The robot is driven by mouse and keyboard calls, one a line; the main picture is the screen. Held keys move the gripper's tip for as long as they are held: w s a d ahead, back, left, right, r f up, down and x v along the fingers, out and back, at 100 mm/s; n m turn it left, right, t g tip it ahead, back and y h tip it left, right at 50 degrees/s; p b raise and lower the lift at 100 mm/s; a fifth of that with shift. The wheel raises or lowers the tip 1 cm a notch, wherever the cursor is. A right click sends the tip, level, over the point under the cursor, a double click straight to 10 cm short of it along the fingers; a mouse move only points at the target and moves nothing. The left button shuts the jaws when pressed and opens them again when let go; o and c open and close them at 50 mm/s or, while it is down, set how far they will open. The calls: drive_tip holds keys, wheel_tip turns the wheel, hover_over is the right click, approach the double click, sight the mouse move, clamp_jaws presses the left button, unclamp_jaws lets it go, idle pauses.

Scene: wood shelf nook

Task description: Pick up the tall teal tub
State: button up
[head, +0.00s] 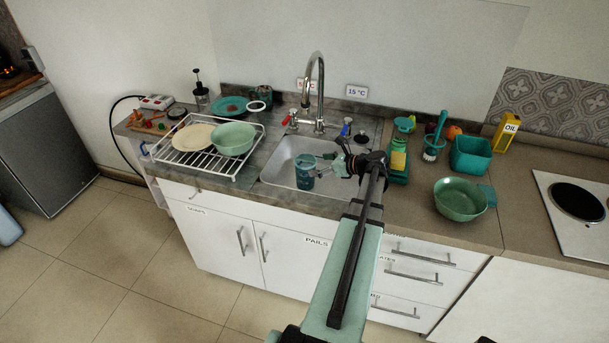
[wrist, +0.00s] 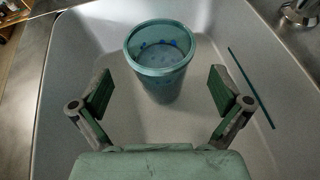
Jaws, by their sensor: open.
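The tall teal tub (head: 305,173) stands in the sink in the head view, toward its front side. In the wrist view the tub (wrist: 160,62) stands upright on the sink floor, with an open round rim and small blue marks inside. My gripper (wrist: 161,92) is open and empty, its two green-padded fingers spread to the left and right of the tub's near side. In the head view my gripper (head: 325,167) is just right of the tub, over the sink. Whether the fingers touch the tub cannot be told, though gaps show in the wrist view.
The sink (head: 275,172) walls surround the tub, and a faucet (head: 318,75) rises behind. A thin teal stick-like thing (wrist: 250,85) lies right of the tub. A dish rack (head: 200,168) stands left. A green bowl (head: 460,200) and teal square container (head: 472,153) stand right.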

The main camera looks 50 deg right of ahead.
sight(302, 170)
drive_tip(key=f, duration=0.1)
drive_tip(key=w+f+p, duration=0.1)
drive_tip(key=f, duration=0.1)
drive_tip(key=shift+f, duration=0.25)
drive_tip(key=shift+p+x, duration=0.95)
drive_tip(key=shift+x, duration=2.4)
drive_tip(key=shift+a, duration=0.1)
drive_tip(key=c, duration=1.7)
drive_tip(key=shift+r, duration=0.25)
